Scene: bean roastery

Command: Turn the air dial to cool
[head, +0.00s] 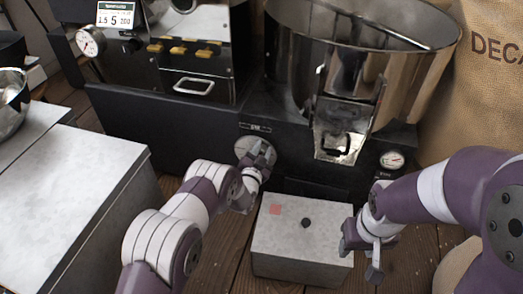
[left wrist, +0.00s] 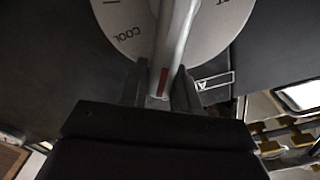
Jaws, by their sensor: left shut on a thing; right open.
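The air dial (head: 243,146) is a round pale plate low on the front of the black machine, under a small label. In the left wrist view the dial plate (left wrist: 215,35) shows the word COOL at its left and part of another word at the upper right. A raised grip bar (left wrist: 176,35) with a red mark at its near end crosses the plate. My left gripper (head: 263,157) is shut on this bar; its fingers (left wrist: 158,90) stand on both sides of the red mark. The red mark lies between COOL and a small triangle label. My right gripper (head: 360,256) is open and empty.
A grey box (head: 287,247) with a pink square and a black knob stands on the floor between my grippers. A steel drum with a chute (head: 343,140) and a round gauge (head: 391,160) are at the right. A grey counter (head: 70,190) is at the left, a sack (head: 490,75) at the far right.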

